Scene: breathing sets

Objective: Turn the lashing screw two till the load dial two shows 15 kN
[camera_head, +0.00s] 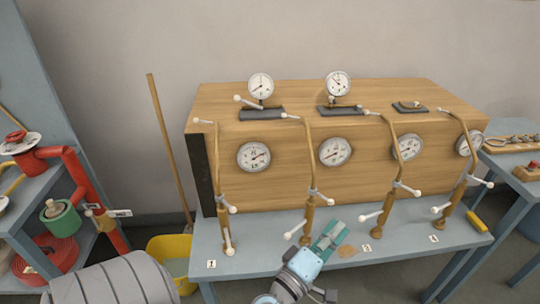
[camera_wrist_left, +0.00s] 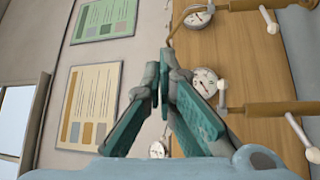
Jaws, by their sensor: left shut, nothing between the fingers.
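Lashing screw two (camera_head: 309,205) appears to be the second upright from the left along the crate's front, a brown rod with white-tipped handles. Load dial two (camera_head: 335,151) appears to be the round white gauge beside it on the crate face; its reading is too small to tell. My left gripper (camera_head: 335,230) is shut and empty, low over the table between the second and third screws, to the right of screw two. In the left wrist view its teal fingers (camera_wrist_left: 164,65) meet at the tips, with a gauge (camera_wrist_left: 207,82) behind them. The right gripper is not in view.
The wooden crate (camera_head: 225,185) stands on the blue-grey table (camera_head: 240,245). Other screws stand at left (camera_head: 222,185) and right (camera_head: 399,175), with handles sticking out. A yellow bucket (camera_head: 170,246) is left of the table, and a yellow object (camera_head: 477,222) lies at its right end.

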